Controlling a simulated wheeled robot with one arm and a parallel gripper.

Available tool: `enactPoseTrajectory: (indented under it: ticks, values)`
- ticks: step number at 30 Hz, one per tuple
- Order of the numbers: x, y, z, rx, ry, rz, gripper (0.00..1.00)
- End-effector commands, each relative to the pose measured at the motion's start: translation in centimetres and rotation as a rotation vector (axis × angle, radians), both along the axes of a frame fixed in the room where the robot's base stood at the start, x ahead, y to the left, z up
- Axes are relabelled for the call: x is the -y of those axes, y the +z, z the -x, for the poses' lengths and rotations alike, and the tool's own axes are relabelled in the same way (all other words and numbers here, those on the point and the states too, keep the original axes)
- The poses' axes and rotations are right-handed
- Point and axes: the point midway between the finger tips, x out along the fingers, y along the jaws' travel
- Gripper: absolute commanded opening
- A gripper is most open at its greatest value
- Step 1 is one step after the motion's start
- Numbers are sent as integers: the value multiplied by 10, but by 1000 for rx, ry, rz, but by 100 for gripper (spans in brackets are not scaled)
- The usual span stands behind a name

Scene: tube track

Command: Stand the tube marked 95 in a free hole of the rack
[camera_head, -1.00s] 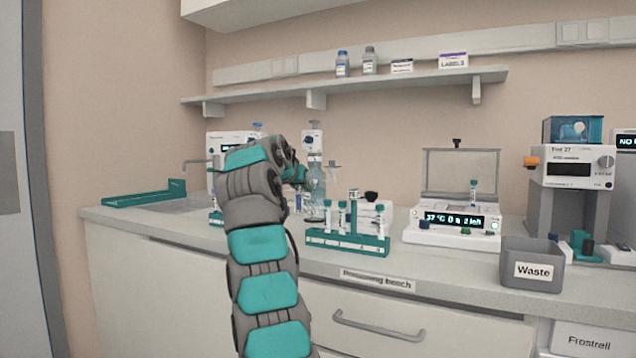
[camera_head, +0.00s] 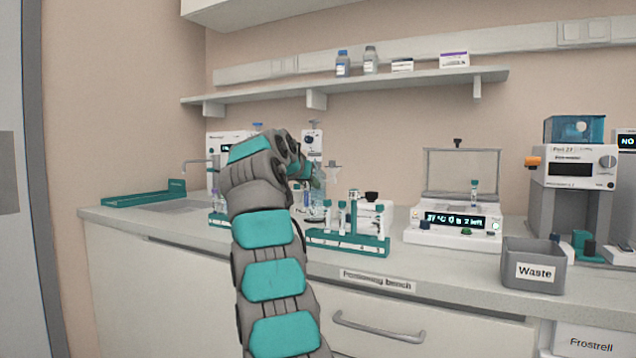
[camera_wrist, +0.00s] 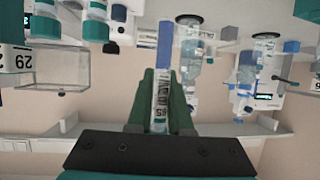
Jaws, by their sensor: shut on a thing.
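My gripper (camera_wrist: 163,90) is shut on a slim tube (camera_wrist: 161,98) with a white printed label and a long blue end. The label's lower digits look like 95, but are small and turned. In the head view my gripper (camera_head: 305,172) is partly hidden behind my wrist, raised above the bench, left of and above the teal rack (camera_head: 346,243). This rack holds several tubes with teal caps and has an upright sign that looks like 29. That sign (camera_wrist: 16,62) also shows at the wrist view's left edge. Which holes are free is hard to tell.
A second teal rack (camera_head: 218,222) stands behind my arm at left. A white instrument with a display (camera_head: 455,222) is right of the middle rack, then a grey Waste bin (camera_head: 532,268). Bottles stand behind the gripper. A wall shelf (camera_head: 350,87) runs above.

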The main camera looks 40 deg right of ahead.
Motion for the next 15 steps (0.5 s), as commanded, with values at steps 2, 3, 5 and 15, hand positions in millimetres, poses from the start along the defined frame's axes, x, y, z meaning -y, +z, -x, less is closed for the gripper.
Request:
enactPoseTrajectory:
  ticks: [2, 3, 5, 15]
  values:
    - [1, 1, 2, 1, -4, 1, 0]
    - [2, 2, 4, 2, -11, 1, 0]
    - [4, 2, 8, 1, -21, 0, 0]
    - [9, -2, 17, 1, -43, 1, 0]
